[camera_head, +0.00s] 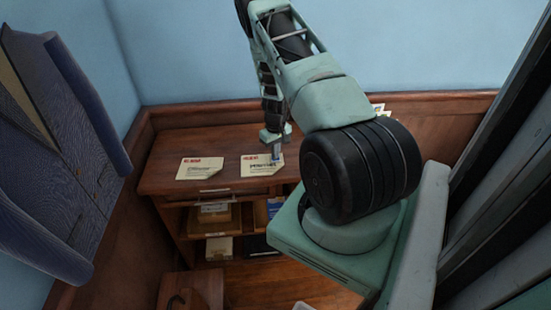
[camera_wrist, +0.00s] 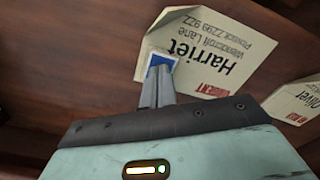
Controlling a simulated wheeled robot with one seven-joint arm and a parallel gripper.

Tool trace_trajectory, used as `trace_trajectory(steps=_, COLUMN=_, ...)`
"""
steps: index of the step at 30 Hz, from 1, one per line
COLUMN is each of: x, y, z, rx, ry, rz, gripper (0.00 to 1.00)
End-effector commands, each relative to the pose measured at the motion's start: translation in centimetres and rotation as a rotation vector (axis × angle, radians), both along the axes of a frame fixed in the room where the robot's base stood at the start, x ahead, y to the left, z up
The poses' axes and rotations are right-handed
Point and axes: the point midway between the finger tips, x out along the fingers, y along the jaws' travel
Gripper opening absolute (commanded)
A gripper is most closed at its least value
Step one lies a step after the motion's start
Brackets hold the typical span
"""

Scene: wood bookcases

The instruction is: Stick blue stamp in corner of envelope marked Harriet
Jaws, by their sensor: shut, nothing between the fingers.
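The cream envelope marked Harriet (camera_wrist: 222,52) lies on the brown desk, its print upside down in the wrist view. In the head view it is the right-hand envelope (camera_head: 257,168), under my gripper (camera_head: 277,158). The blue stamp (camera_wrist: 162,61), with a pale border, lies at one corner of this envelope. My gripper (camera_wrist: 157,76) is shut with nothing held, its fingertips at the stamp's near edge. The fingers hide part of the stamp. I cannot tell whether they touch it.
A second envelope, marked Oliver (camera_wrist: 298,98), lies left of Harriet's in the head view (camera_head: 200,168). The desk (camera_head: 163,157) has shelves with boxes (camera_head: 218,248) below. A dark blue cabinet (camera_head: 50,150) stands at left. A wooden stool (camera_head: 192,287) is in front.

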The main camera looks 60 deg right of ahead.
Motion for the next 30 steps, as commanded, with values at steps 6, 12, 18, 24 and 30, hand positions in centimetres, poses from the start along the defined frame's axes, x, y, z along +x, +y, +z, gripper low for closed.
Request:
trace_trajectory(steps=6, x=0.1, y=-0.1, z=2.1, rx=-0.002, ry=-0.002, rz=0.000, gripper=0.00)
trace_trajectory(steps=12, x=0.1, y=-0.1, z=3.6, rx=-0.002, ry=-0.003, rz=-0.001, gripper=0.00)
trace_trajectory(steps=18, x=0.1, y=-0.1, z=5.2, rx=-0.002, ry=-0.003, rz=0.001, gripper=0.00)
trace_trajectory(steps=24, x=0.1, y=-0.1, z=6.4, rx=-0.001, ry=-0.003, rz=-0.001, gripper=0.00)
trace_trajectory(steps=30, x=0.1, y=-0.1, z=6.4, rx=-0.002, ry=-0.002, rz=0.000, gripper=0.00)
